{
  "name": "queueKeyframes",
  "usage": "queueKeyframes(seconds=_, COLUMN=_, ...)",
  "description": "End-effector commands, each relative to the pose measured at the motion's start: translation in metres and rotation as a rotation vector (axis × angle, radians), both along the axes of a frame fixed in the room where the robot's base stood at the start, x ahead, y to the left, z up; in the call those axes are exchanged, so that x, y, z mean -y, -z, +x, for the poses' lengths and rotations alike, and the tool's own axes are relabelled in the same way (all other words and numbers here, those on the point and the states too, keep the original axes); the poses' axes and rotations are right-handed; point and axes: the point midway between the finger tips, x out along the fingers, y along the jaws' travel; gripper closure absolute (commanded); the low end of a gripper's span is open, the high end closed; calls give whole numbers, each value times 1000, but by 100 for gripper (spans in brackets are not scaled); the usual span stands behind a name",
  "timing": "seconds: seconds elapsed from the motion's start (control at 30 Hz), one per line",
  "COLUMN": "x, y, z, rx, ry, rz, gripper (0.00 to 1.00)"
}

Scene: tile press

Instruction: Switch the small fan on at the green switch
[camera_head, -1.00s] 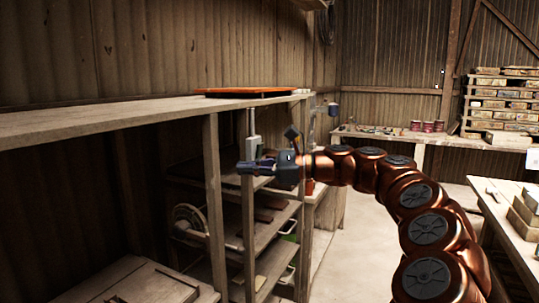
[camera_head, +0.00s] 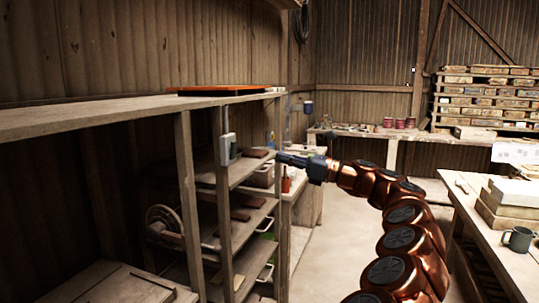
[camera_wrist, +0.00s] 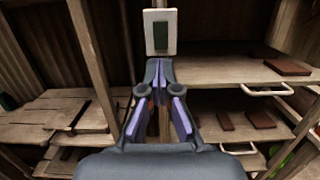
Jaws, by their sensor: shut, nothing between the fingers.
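The switch is a pale box (camera_head: 226,150) with a dark green face, fixed upright on a shelf post. In the wrist view the switch (camera_wrist: 160,32) is straight ahead, just beyond the fingertips, its dark green rocker on a white plate. My gripper (camera_head: 279,157) is shut and empty, pointing left, to the right of the switch and apart from it in the head view. The shut fingers also show in the wrist view (camera_wrist: 159,68). No thing is clearly recognisable as the small fan; a round wheel-like thing (camera_head: 164,219) sits low behind the posts.
Wooden shelves (camera_head: 250,208) with dark tiles and pale-handled trays stand below the switch. A long plank shelf (camera_head: 90,117) runs at left with an orange board (camera_head: 215,90) on it. A table (camera_head: 500,240) with a mug (camera_head: 518,239) is at right; floor between is clear.

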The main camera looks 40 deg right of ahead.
Motion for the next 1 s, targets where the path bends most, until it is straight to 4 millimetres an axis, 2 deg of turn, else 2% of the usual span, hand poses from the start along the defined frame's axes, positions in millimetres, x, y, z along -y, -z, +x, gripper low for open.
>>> queueKeyframes(seconds=0.6, x=-54, y=-17, z=88, rx=-1, ry=-3, rz=-1, gripper=100)
queueKeyframes(seconds=0.8, x=-63, y=-20, z=103, rx=1, ry=-1, rz=-1, gripper=100)
queueKeyframes(seconds=1.0, x=-65, y=-20, z=108, rx=0, ry=1, rz=-1, gripper=100)
